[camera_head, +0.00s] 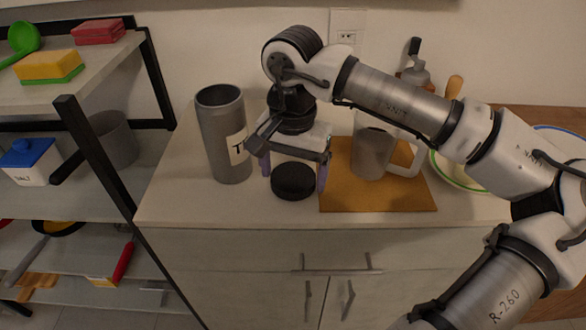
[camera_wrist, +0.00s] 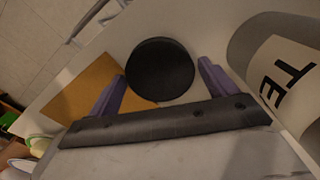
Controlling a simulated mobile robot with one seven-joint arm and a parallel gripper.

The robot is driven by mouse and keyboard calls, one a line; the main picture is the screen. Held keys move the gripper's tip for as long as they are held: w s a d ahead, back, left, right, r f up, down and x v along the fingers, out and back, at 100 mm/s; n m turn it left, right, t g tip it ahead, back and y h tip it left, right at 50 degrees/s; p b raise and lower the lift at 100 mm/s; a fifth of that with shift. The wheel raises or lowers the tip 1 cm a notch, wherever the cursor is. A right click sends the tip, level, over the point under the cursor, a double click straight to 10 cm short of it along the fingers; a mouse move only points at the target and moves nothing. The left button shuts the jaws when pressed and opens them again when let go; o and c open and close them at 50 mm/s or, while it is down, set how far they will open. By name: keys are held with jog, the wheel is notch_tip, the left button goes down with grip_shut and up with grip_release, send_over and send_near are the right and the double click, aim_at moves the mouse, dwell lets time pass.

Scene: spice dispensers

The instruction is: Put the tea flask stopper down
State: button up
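The tea flask stopper (camera_head: 293,181) is a thick black disc on the light countertop, right of the flask. It also shows in the wrist view (camera_wrist: 160,68), flat face toward the camera. My gripper (camera_head: 294,178) is directly over it, with purple fingers spread to either side. In the wrist view my gripper (camera_wrist: 162,72) shows a gap between each finger and the stopper, so it is open and not holding it. The tea flask (camera_head: 222,136) is a tall grey open-topped cylinder with a white label, upright at the left. Its label also shows in the wrist view (camera_wrist: 285,75).
A brown board (camera_head: 400,197) carries a grey mug (camera_head: 371,152) just right of the gripper. A plate (camera_head: 455,178) lies partly behind my arm. A shelf rack (camera_head: 100,143) stands close on the left. The counter's front strip (camera_head: 230,212) is clear.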

aim_at(293, 176)
jog(key=shift+o, duration=0.8)
jog(key=shift+r, duration=0.25)
notch_tip(293, 176, up, 12)
